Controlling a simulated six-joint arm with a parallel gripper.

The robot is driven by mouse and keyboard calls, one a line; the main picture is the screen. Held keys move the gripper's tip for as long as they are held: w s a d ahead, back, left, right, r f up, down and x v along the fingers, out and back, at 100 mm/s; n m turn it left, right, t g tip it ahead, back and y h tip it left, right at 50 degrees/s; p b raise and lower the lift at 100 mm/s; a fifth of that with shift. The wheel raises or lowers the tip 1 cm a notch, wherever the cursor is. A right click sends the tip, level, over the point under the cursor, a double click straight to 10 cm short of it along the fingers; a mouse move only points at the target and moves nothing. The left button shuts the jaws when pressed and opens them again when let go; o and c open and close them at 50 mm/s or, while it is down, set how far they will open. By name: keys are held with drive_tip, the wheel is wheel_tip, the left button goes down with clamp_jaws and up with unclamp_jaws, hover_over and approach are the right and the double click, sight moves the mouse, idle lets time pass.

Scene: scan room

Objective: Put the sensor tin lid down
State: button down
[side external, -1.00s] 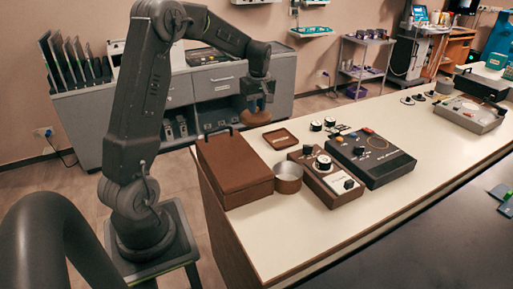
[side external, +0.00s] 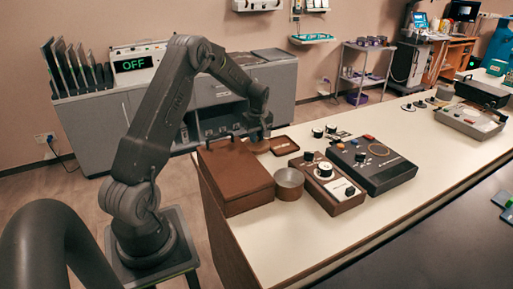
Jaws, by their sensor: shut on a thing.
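The sensor tin lid (side external: 259,147) is a brown disc, low at the table's far left edge, behind the brown case and left of the small brown tray. My gripper (side external: 262,135) is above it, pointing down and shut on it. I cannot tell whether the lid touches the table top. The sensor tin (side external: 289,184) stands open on the table to the right of the case, with its silvery inside showing.
The brown case (side external: 234,178) stands close in front of my gripper. The small brown tray (side external: 285,146) lies just right of the lid. A brown control box (side external: 327,185) and a black device (side external: 373,165) stand further right. The pale table top (side external: 290,232) is clear at the front.

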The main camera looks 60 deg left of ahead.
sight(256, 147)
drive_tip(key=shift+f, duration=2.4)
drive_tip(key=shift+f, duration=0.1)
drive_tip(key=c, duration=1)
unclamp_jaws()
